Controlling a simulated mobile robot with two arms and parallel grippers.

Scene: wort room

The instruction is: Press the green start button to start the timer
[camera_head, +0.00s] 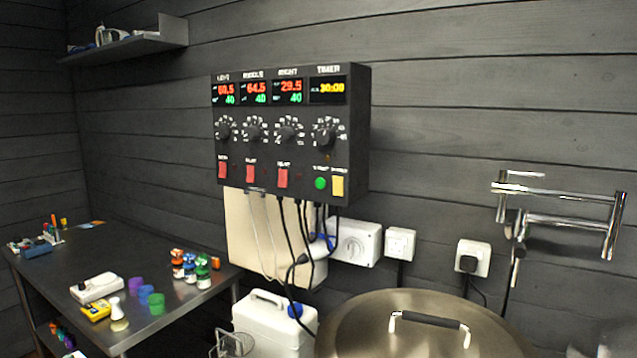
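A black control box (349,158) hangs on the dark plank wall. The round green start button (320,183) is at its lower right, left of a yellow rectangular button (338,186). The timer display (327,90) at the upper right reads 30:00 in yellow. The timer knob (325,137) sits between display and buttons. Red rocker switches (283,178) line the rest of the bottom row. Neither of my grippers shows in the head view.
A large steel kettle lid (360,325) with a handle lies below the box. A white canister (275,322) stands left of it. A steel table (175,318) with small bottles is at left. A chrome folding tap (565,220) juts from the wall at right. Cables hang under the box.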

